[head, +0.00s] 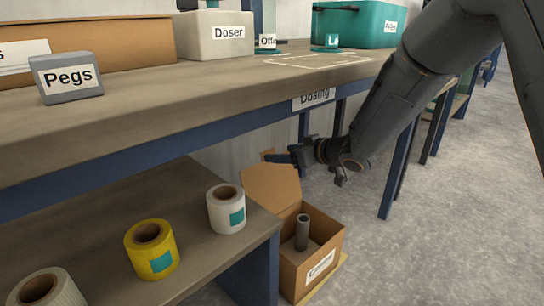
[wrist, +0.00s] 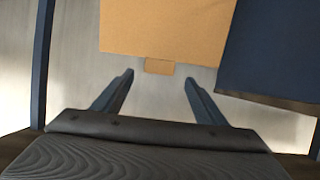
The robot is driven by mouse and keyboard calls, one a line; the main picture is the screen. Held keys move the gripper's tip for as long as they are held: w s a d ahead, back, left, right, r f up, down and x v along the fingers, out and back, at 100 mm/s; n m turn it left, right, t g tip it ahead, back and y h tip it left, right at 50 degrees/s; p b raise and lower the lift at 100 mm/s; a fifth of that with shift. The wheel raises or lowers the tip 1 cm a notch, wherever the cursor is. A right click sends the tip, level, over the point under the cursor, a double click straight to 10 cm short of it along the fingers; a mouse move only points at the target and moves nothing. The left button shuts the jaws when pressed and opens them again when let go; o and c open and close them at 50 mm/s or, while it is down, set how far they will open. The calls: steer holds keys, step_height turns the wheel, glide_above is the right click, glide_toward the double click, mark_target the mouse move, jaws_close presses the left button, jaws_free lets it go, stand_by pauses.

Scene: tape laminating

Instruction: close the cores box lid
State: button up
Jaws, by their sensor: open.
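The cores box (head: 318,267) is an open brown cardboard box on the floor, to the right of the low shelf's end. A grey core (head: 302,232) stands upright inside it. Its lid (head: 270,188) is raised at the back, leaning toward the wall. My gripper (head: 274,158) is just above and behind the lid's top edge in the head view. In the wrist view my open gripper (wrist: 159,84) has the lid (wrist: 165,28) ahead of it, with the lid's small tab (wrist: 159,67) between the two fingers and apart from both. Fingertip contact is not visible.
The low shelf (head: 120,220) with yellow (head: 151,250) and white tape rolls (head: 226,209) stands left of the box. The workbench (head: 180,85) overhangs above. A blue bench leg (head: 396,175) stands right; open floor (head: 440,240) lies beyond. A dark blue panel (wrist: 270,50) flanks the lid.

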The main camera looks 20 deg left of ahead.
mark_target(272, 172)
steer(key=shift+b+x, duration=1.75)
steer(key=shift+x, duration=1.4)
steer(key=shift+f, duration=0.1)
